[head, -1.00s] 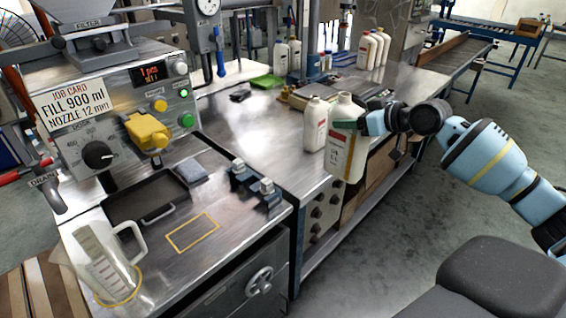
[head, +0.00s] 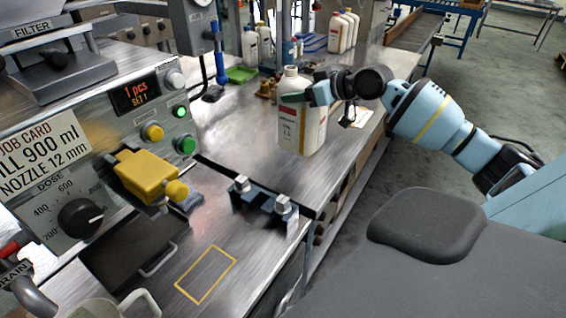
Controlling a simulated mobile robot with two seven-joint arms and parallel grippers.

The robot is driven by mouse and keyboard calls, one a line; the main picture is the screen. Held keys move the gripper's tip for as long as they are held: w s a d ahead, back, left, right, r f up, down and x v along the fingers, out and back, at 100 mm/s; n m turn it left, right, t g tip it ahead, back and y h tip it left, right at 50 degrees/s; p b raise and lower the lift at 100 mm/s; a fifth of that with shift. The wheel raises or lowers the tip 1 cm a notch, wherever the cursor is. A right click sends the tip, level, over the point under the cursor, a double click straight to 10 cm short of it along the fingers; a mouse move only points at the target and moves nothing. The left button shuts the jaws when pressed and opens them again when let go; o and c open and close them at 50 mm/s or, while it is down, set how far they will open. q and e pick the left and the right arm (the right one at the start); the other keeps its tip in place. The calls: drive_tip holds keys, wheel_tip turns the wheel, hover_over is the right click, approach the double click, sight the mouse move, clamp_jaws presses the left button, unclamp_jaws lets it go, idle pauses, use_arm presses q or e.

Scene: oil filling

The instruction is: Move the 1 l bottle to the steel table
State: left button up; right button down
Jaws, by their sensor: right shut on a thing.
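A white bottle (head: 290,128) with a printed label and a red mark is in my right gripper (head: 305,97). The gripper is shut on it near the shoulder, with its fingers partly covering the upper body. The bottle looks upright, over the long steel-topped bench (head: 236,130); I cannot tell whether its base touches the top. The nearer steel top (head: 225,230) has a yellow outlined rectangle and a dark tray. My left gripper is not in view.
The filling machine (head: 120,140), with a dial and yellow nozzle block, stands at left. A clamp fixture (head: 262,203) sits at the near top's edge. Several white bottles (head: 342,32) stand at the back. A clear jug (head: 100,308) shows at bottom left.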

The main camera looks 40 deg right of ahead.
sight(297, 125)
drive_tip(key=shift+w+r, duration=0.2)
drive_tip(key=shift+s+f, duration=0.1)
drive_tip(key=shift+f, duration=4.85)
drive_tip(key=shift+f, duration=0.15)
drive_tip(key=shift+c, duration=2.4)
unclamp_jaws()
drive_tip(key=shift+f, duration=0.15)
